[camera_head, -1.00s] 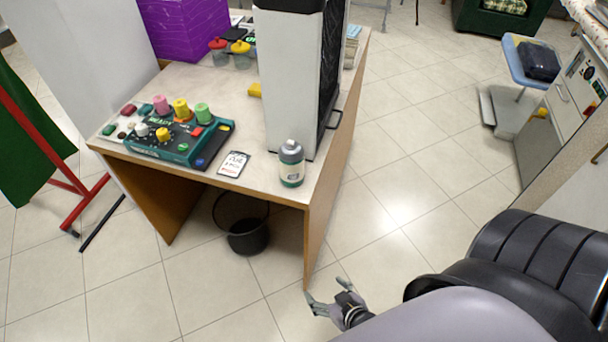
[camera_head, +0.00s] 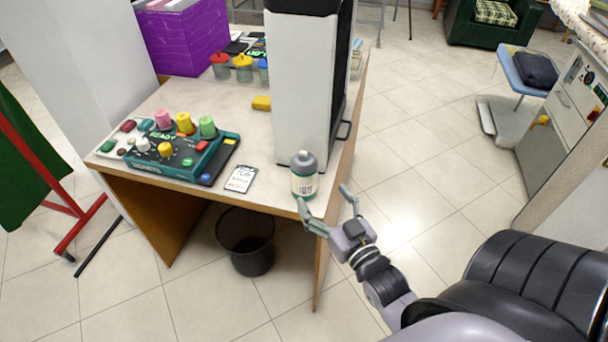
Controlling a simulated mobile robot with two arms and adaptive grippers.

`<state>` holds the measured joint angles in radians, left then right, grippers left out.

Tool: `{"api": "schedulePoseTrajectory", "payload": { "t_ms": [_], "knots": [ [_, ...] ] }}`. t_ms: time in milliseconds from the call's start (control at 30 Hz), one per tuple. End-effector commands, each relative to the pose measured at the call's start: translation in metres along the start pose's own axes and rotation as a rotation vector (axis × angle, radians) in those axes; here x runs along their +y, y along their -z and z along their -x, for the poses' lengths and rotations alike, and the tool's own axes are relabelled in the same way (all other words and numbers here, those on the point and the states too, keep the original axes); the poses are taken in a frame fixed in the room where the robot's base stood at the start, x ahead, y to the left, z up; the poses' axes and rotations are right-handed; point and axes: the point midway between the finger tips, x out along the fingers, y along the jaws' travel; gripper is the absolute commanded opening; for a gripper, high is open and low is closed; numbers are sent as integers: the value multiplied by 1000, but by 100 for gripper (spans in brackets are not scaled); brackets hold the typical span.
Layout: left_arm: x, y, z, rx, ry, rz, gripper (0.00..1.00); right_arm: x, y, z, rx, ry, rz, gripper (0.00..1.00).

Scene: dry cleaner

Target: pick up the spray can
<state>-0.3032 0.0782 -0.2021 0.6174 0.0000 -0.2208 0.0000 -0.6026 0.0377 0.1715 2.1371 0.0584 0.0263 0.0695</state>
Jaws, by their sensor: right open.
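The spray can (camera_head: 304,175) is a short grey-green bottle-like can with a grey top and a pale label. It stands upright on the near right corner of the table (camera_head: 262,200), in front of a tall white and black case. My right gripper (camera_head: 322,194) is open and empty. Its fingers point toward the can from the lower right, just off the table's corner. One fingertip overlaps the can's lower edge in the picture; I cannot tell whether it touches. My left gripper is not in view.
The tall case (camera_head: 300,90) stands close behind the can. A card (camera_head: 240,179) and a game-like box with coloured pegs (camera_head: 180,150) lie to its left. A black bin (camera_head: 246,240) stands under the table.

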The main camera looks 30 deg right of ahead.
Motion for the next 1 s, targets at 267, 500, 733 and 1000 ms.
{"api": "schedulePoseTrajectory", "payload": {
  "t_ms": [267,500,733,1000],
  "knots": [
    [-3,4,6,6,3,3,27,0,1,-46,1,1,0,78],
    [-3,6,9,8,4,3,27,1,1,-63,0,1,1,78],
    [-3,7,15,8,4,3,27,3,0,-96,1,0,0,78],
    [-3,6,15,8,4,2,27,2,-2,-106,-1,0,1,78]
  ]
}}
